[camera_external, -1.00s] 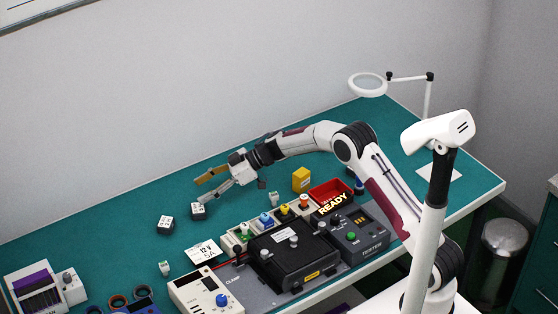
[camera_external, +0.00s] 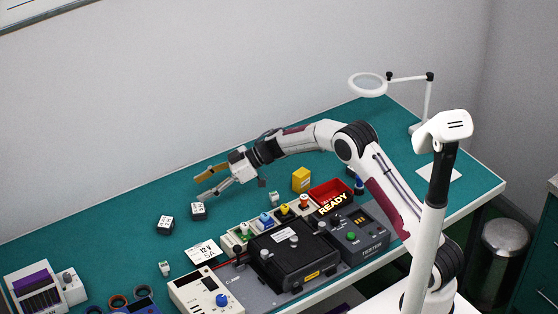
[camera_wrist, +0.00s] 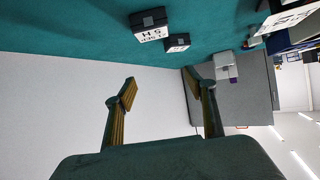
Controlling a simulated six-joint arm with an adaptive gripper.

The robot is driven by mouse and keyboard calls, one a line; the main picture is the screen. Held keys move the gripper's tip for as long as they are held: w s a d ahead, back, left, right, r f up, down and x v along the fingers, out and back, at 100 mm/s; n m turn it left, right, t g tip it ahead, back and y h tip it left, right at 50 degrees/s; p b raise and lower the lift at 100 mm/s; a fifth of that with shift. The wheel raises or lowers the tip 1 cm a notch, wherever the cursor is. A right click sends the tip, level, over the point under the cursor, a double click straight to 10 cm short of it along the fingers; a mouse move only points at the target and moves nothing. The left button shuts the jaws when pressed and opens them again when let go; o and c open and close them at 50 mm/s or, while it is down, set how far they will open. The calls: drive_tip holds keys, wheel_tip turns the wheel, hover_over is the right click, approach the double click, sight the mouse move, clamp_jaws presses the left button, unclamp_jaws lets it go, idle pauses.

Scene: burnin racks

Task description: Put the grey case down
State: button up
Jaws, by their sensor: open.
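Either could be the grey case; I cannot tell which. My gripper (camera_external: 201,188) is open and empty, raised behind and above the right case. In the wrist view my gripper's fingers (camera_wrist: 163,92) are spread with nothing between them.
A black fixture (camera_external: 290,262), a tester (camera_external: 358,235), a red bin (camera_external: 331,190) and a yellow block (camera_external: 301,179) stand to the right. A white-labelled card (camera_external: 202,252) lies in front. A rack (camera_external: 38,292) stands at far left. The bench (camera_external: 90,235) is clear left of the cases.

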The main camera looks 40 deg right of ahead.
drive_tip(key=w+d+r+m+t+h, duration=0.1)
drive_tip(key=d+r+m+t+h, duration=0.15)
drive_tip(key=d+r, duration=0.5)
drive_tip(key=w+d+r+m+t+h, duration=0.2)
drive_tip(key=d+r+t, duration=0.2)
drive_tip(key=r, duration=0.7)
drive_tip(key=s+d+r+m+t+h, duration=0.1)
drive_tip(key=s+d+r+m+h, duration=0.2)
drive_tip(key=s+d, duration=0.35)
drive_tip(key=s+d+r+m+t+h, duration=0.1)
drive_tip(key=s+d+r+m+h, duration=0.15)
drive_tip(key=s+d+r, duration=0.4)
drive_tip(key=s+d+f+m+g+h, duration=0.15)
drive_tip(key=s+d, duration=0.25)
drive_tip(key=s, duration=0.5)
drive_tip(key=s+d+f+m+g+h, duration=0.1)
drive_tip(key=s+d+f+g+h, duration=0.15)
drive_tip(key=s+d, duration=0.45)
drive_tip(key=s+a+f+g+y, duration=0.1)
drive_tip(key=s+a+f, duration=0.1)
drive_tip(key=s, duration=0.5)
drive_tip(key=s+a+f+g+y, duration=0.1)
drive_tip(key=s+a+f, duration=0.1)
drive_tip(key=s+f, duration=0.3)
drive_tip(key=s+a+f+g, duration=0.2)
drive_tip(key=s+f, duration=0.1)
drive_tip(key=s, duration=0.8)
drive_tip(key=shift+f+m+y, duration=0.2)
drive_tip(key=shift+m+y, duration=0.15)
drive_tip(key=shift+y, duration=0.05)
